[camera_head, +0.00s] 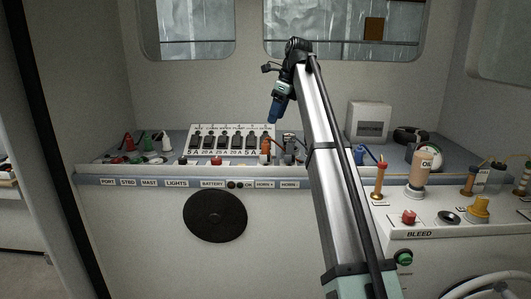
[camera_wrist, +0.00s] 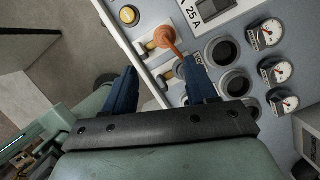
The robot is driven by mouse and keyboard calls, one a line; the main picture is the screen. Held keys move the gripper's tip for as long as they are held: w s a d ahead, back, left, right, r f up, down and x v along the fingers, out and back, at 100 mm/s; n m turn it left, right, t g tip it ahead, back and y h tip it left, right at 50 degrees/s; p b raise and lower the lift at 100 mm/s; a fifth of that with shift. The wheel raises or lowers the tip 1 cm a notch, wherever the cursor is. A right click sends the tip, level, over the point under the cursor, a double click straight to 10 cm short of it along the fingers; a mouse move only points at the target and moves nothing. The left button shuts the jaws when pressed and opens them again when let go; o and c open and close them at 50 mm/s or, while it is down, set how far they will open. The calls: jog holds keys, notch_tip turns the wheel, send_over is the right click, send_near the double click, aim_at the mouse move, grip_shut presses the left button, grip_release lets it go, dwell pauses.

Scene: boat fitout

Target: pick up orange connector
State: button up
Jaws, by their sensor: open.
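The orange connector (camera_head: 265,147) stands on the grey counter just right of the breaker panel in the head view. In the wrist view the orange connector (camera_wrist: 167,38) shows its rounded orange body beside a brass-coloured part, just beyond the fingertips. My gripper (camera_head: 273,120) hangs above and slightly right of it, pointing down. Its two blue fingers (camera_wrist: 159,67) are apart with nothing between them that I can see them grip. A gap remains between fingers and connector in the head view.
The white breaker panel (camera_head: 232,139) stands close on the left. Several round gauges (camera_wrist: 272,70) and dark round sockets (camera_wrist: 228,52) lie to the right in the wrist view. A red button (camera_head: 216,161) is near the front edge. An oil bottle (camera_head: 420,172) stands far right.

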aim_at(266, 145)
jog(key=x, duration=0.7)
jog(key=shift+w+a+f, duration=0.1)
jog(key=shift+w+f, duration=0.15)
jog(key=shift+w, duration=0.1)
jog(key=shift+x, duration=2.75)
jog(key=shift+w, duration=0.15)
grip_shut()
jog(key=shift+r, duration=0.1)
notch_tip(266, 145, up, 10)
